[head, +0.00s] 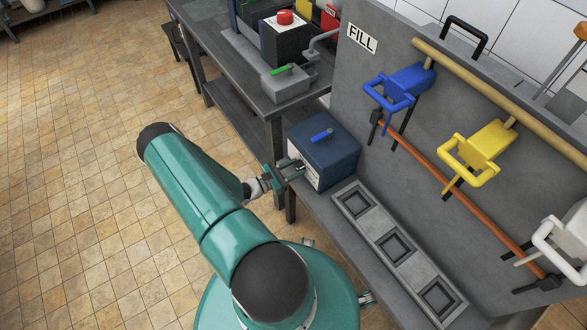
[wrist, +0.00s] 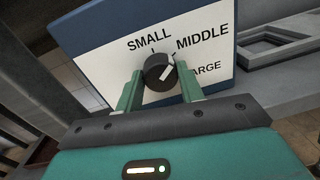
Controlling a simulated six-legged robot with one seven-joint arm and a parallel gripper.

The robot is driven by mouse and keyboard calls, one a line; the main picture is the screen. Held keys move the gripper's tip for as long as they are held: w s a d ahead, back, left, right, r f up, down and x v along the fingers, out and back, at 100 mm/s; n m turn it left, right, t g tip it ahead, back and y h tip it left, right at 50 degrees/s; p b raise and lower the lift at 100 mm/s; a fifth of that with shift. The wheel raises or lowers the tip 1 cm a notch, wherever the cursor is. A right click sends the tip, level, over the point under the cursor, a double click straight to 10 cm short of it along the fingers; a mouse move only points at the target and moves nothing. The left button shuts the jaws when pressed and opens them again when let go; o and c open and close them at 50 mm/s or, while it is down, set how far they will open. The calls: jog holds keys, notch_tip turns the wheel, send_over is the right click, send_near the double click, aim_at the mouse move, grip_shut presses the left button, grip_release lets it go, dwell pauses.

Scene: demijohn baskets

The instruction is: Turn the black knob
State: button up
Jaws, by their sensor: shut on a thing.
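The black knob (wrist: 158,70) sits on the white face of a blue box (wrist: 85,27). The face is lettered SMALL, MIDDLE and a partly hidden LARGE. The knob's white mark points to the upper right in the wrist view, roughly toward the MIDDLE and LARGE side. My gripper (wrist: 159,72) has one finger on each side of the knob and is shut on it. In the head view my gripper (head: 284,171) is at the left face of the blue box (head: 335,160), and the knob is hidden there.
A grey strip with square recesses (head: 372,217) lies beside the box. A grey panel (head: 350,80) with blue (head: 398,87), yellow (head: 477,150) and white handled tools stands behind. A red-button box (head: 285,40) is on the far bench. The tiled floor at left is clear.

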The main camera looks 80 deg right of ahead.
jog(key=n, duration=0.5)
jog(key=shift+n, duration=0.3)
jog(key=n, duration=0.4)
jog(key=shift+f+n+h, duration=0.1)
jog(key=shift+n+h, duration=0.3)
jog(key=o, duration=1)
jog(key=v, duration=1.3)
jog(key=shift+w+a, duration=0.3)
